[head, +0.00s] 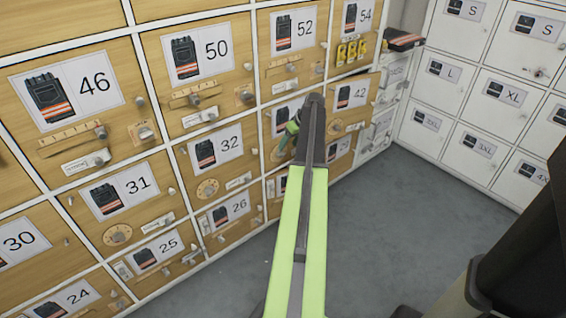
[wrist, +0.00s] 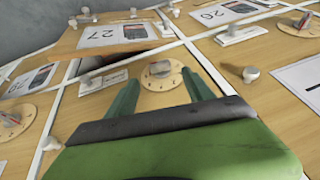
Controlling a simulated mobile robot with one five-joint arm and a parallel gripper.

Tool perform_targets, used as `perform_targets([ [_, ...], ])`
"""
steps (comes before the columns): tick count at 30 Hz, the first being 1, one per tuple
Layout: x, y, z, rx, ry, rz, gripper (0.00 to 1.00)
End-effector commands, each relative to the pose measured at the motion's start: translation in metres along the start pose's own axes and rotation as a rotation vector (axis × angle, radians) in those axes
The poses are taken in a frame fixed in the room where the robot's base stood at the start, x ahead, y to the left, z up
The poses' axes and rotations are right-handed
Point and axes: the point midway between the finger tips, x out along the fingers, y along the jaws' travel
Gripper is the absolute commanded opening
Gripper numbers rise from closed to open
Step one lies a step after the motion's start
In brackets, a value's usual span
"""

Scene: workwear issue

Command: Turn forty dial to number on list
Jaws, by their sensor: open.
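My gripper (head: 289,132) reaches the wooden locker wall, with my arm across part of it in the head view. In the wrist view my gripper (wrist: 160,84) is open, its two green fingers pointing at a round wooden dial (wrist: 161,75) with a pale knob. The dial sits between or just beyond the fingertips; I cannot tell whether they touch it. My gripper hides that door's number label, so I cannot read forty on it. In the head view my arm and gripper hide most of that door. I cannot make out the list.
Door 42 (head: 352,96) is right of my arm and door 32 (head: 218,150) left. White lockers (head: 490,95) stand beyond clear grey floor (head: 375,220).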

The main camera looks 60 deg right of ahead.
Motion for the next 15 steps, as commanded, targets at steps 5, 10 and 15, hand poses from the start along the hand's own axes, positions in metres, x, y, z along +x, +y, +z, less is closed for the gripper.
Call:
perform_targets([
  [5,0.049,0.002,0.003,-0.002,0.000,-0.001,0.61],
  [10,0.065,0.000,0.001,-0.001,0.000,0.000,0.61],
  [15,0.063,-0.001,-0.001,-0.001,0.000,0.000,0.61],
])
